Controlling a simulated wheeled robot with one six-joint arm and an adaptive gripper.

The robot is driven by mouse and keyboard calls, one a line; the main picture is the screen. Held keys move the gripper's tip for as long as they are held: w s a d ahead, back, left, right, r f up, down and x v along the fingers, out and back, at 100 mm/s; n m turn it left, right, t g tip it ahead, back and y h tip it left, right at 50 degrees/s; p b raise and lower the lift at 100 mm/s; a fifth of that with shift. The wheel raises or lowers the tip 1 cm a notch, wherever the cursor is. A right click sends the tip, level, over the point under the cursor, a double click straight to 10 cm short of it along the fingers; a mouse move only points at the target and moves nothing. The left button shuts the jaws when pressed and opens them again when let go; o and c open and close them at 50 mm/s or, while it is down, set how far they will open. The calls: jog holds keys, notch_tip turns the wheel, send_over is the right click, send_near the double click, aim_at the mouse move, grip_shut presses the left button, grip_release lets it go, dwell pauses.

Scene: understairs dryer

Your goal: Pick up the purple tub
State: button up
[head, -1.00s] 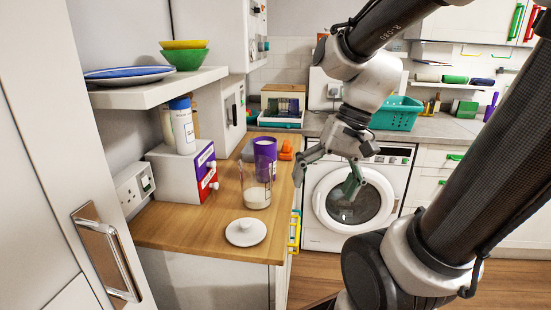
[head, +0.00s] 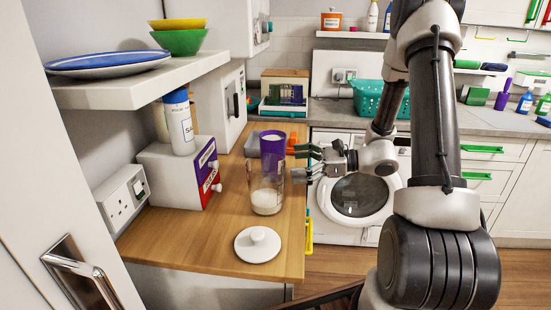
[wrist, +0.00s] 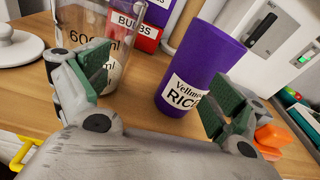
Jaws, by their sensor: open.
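The purple tub (head: 272,143) stands upright on the wooden counter, partly behind a clear measuring jar in the head view. In the wrist view the purple tub (wrist: 207,62) has a white label that reads "RIC", partly hidden by a finger. My gripper (head: 303,163) is open and empty, just right of the tub and jar, with its fingers pointing left. In the wrist view my gripper (wrist: 160,92) has its green-padded fingers spread, with the tub ahead between them, nearer the right finger. The left finger overlaps the jar in that view.
The clear jar (head: 267,200) with white contents stands close in front of the tub. A white lid (head: 258,244) lies near the counter's front. Orange items (wrist: 273,136) lie beside the tub. A white box with drawers (head: 181,172) stands left. The counter (head: 225,232) is bare around the lid.

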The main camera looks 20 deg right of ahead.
aim_at(277, 133)
jog(key=w+d+f+m+t, duration=0.2)
jog(key=w, duration=0.1)
jog(key=shift+d+f+m, duration=0.15)
jog(key=shift+f+m, duration=0.05)
jog(key=shift+m, duration=0.2)
jog(key=shift+w+f+t, duration=0.2)
jog(key=shift+w+t, duration=0.15)
jog(key=shift+t, duration=0.05)
jog(key=x, duration=0.7)
jog(key=shift+w+f, duration=0.2)
jog(key=shift+c, duration=0.4)
jog(key=c, duration=1.5)
jog(key=shift+r, duration=0.25)
jog(key=shift+r, duration=4.7)
